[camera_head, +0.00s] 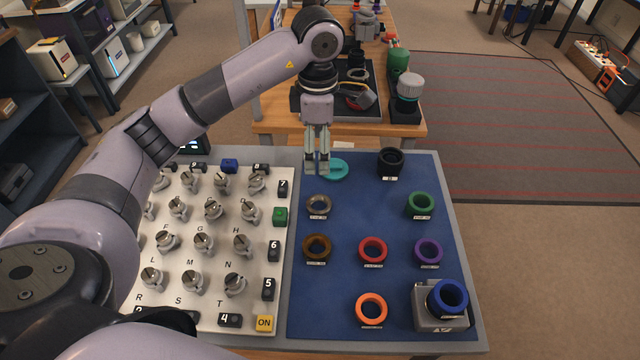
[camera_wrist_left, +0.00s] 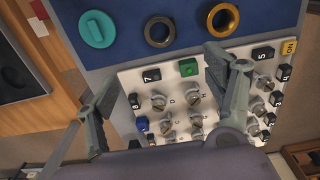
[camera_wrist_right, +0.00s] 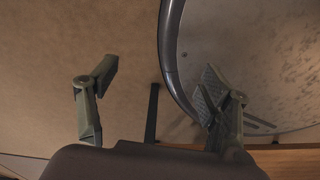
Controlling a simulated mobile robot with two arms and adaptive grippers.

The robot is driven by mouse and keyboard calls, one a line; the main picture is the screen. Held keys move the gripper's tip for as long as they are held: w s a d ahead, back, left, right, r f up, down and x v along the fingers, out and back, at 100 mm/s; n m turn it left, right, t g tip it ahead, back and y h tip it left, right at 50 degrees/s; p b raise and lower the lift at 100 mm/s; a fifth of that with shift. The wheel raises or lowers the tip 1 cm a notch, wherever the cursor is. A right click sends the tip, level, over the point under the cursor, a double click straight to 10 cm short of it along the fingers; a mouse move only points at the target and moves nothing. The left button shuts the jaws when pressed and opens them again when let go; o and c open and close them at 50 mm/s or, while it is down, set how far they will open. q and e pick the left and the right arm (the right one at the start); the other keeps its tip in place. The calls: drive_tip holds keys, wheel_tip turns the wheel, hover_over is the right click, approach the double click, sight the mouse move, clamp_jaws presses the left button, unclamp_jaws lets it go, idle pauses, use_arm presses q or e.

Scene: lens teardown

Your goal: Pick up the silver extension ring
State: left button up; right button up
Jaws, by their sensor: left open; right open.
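The silver extension ring (camera_head: 319,206) lies on the blue mat (camera_head: 340,300), in the mat's left column near the back. It also shows in the left wrist view (camera_wrist_left: 160,31), between a teal disc and a brown-gold ring. My left gripper (camera_head: 317,170) points down behind the ring, beside the teal disc (camera_head: 334,169). Its fingers look close together from the head, but the left wrist view shows them apart and empty. My right gripper (camera_wrist_right: 160,72) is open and empty, and shows only in its own wrist view.
Brown (camera_head: 316,248), red (camera_head: 373,250), orange (camera_head: 371,309), purple (camera_head: 429,252) and green (camera_head: 421,205) rings lie on the mat. A blue ring (camera_head: 448,298) sits on a grey block. A black ring (camera_head: 390,161) stands at the back. A white knob panel (camera_head: 205,270) adjoins the mat on the left.

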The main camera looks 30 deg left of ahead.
use_arm(q)
hover_over(315, 204)
wheel_tip(315, 204, down, 4)
drive_tip(key=f, duration=0.2)
drive_tip(key=f+p, duration=0.1)
drive_tip(key=f, duration=0.2)
drive_tip(key=f+p, duration=0.1)
drive_tip(key=f, duration=0.2)
drive_tip(key=shift+w+d, duration=0.25)
drive_tip(key=shift+w, duration=0.05)
drive_tip(key=f, duration=0.1)
drive_tip(key=f+p, duration=0.1)
drive_tip(key=f, duration=0.2)
drive_tip(key=shift+s+a+f+p, duration=0.25)
drive_tip(key=shift+a+f+p, duration=0.1)
drive_tip(key=shift+f+p, duration=0.05)
drive_tip(key=shift+f, duration=0.25)
use_arm(e)
drive_tip(key=r, duration=0.1)
drive_tip(key=s+r, duration=0.1)
drive_tip(key=r, duration=0.1)
drive_tip(key=shift+s+r, duration=0.35)
drive_tip(key=shift+s, duration=0.05)
use_arm(q)
drive_tip(key=shift+c, duration=0.3)
drive_tip(key=c, duration=1.2)
use_arm(e)
drive_tip(key=shift+d, duration=0.1)
